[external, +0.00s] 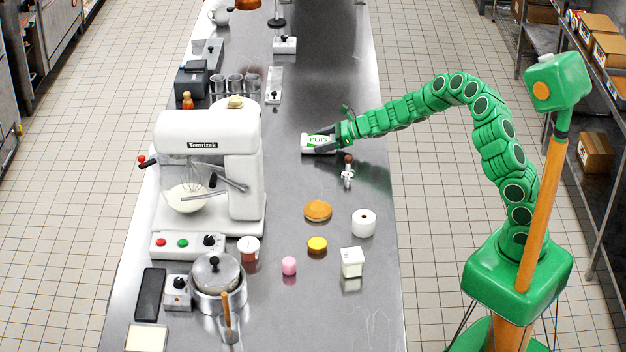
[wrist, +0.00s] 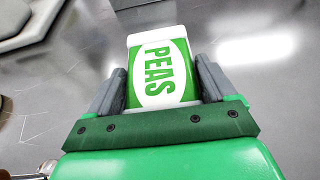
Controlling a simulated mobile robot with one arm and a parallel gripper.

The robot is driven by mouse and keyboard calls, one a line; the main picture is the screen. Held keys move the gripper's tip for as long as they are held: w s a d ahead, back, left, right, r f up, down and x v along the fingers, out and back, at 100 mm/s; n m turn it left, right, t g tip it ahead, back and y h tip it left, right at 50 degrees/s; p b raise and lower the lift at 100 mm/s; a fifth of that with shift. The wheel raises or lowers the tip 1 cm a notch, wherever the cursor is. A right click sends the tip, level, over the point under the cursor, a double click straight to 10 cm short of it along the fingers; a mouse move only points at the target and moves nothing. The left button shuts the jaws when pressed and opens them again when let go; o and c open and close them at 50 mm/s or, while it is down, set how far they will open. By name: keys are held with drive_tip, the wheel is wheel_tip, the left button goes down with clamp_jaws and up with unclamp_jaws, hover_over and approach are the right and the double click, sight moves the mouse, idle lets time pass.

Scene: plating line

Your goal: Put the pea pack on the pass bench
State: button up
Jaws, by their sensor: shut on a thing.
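Which surface is the pass bench is not marked.
A white stand mixer (external: 212,165) stands left of the pack. The bench beyond the pack is largely clear on the right.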

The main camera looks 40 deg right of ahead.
drive_tip(key=o, duration=1.1)
drive_tip(key=shift+f, duration=0.1)
drive_tip(key=shift+s, duration=0.1)
drive_tip(key=shift+v, duration=6)
